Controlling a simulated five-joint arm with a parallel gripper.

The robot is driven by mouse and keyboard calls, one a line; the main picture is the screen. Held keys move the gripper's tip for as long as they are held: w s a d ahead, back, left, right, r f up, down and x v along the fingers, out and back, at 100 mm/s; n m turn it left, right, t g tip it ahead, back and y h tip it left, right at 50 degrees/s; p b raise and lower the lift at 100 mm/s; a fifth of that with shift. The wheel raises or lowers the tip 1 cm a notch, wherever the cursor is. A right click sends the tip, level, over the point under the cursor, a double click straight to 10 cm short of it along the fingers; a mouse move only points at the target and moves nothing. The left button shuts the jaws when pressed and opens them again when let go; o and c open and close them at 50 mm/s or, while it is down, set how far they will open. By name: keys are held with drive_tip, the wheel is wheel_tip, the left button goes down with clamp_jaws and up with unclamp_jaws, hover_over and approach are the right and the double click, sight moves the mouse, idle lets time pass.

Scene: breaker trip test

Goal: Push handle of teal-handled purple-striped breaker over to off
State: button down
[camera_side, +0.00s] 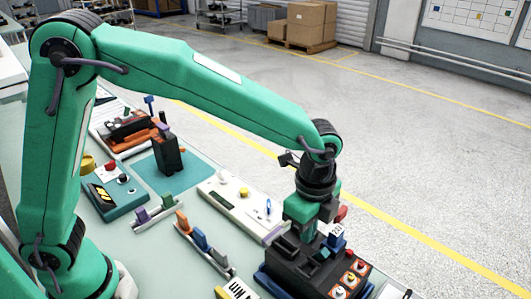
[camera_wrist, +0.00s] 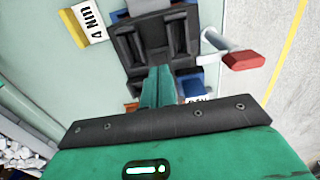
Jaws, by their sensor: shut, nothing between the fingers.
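My gripper (camera_side: 304,232) is shut and empty, pointing down at a black breaker housing (camera_side: 292,274) on a blue base at the front right. In the wrist view its teal fingers (camera_wrist: 158,76) are together, with their tips at the recess of the black housing (camera_wrist: 126,44). A small teal piece (camera_side: 320,254) shows on top of the housing beside the fingers; it may be the handle. A blue piece (camera_side: 335,240) with a white label stands behind it. I cannot make out a purple stripe, nor whether the fingers touch the handle.
A red-ended part (camera_wrist: 243,60) sits close beside the housing. A label reading 4 Nm (camera_wrist: 83,26) lies on the table. Racks with coloured pieces (camera_side: 203,245), a white panel (camera_side: 238,199) and a black upright device (camera_side: 167,157) stand left. Open floor lies beyond the table.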

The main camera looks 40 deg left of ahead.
sight(305, 249)
drive_tip(key=shift+r, duration=2.45)
drive_tip(key=s+a+r+n+t, duration=0.1)
drive_tip(key=s+a+r+n, duration=0.2)
drive_tip(key=a, duration=0.4)
drive_tip(key=s+a+r+n+t, duration=0.1)
drive_tip(key=a+r+n, duration=0.35)
drive_tip(key=a, duration=0.35)
drive_tip(key=s+a+f+n+t, duration=0.1)
drive_tip(key=s+a+n+t, duration=0.2)
drive_tip(key=s+a+n, duration=0.7)
drive_tip(key=shift+a+t, duration=0.3)
drive_tip(key=shift+a, duration=0.35)
